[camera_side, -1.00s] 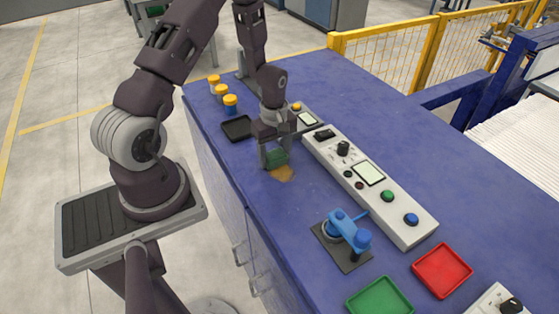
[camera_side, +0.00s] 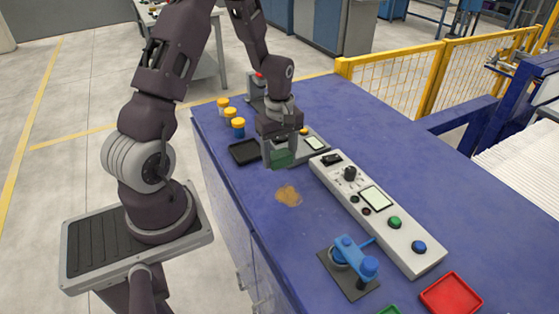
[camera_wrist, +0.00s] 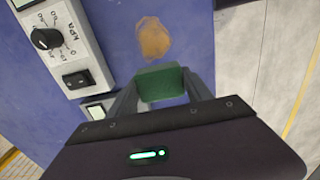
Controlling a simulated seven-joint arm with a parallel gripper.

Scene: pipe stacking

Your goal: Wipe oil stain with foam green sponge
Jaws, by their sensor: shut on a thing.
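The green sponge (camera_side: 281,158) is held between the fingers of my gripper (camera_side: 280,156). It also shows in the wrist view (camera_wrist: 161,83), clasped from both sides. The brown oil stain (camera_side: 288,195) lies on the blue bench top, below and toward the near side of the sponge in the side view. In the wrist view the stain (camera_wrist: 154,38) is fully visible just beyond the sponge. The sponge is apart from the stain. I cannot tell surely whether its underside touches the bench.
A grey control panel (camera_side: 395,228) with knobs and buttons stands close to the right of the stain. A black tray (camera_side: 245,151) and several yellow-capped bottles (camera_side: 238,127) are at the left. A blue device (camera_side: 352,256) and red tray (camera_side: 450,294) are nearer.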

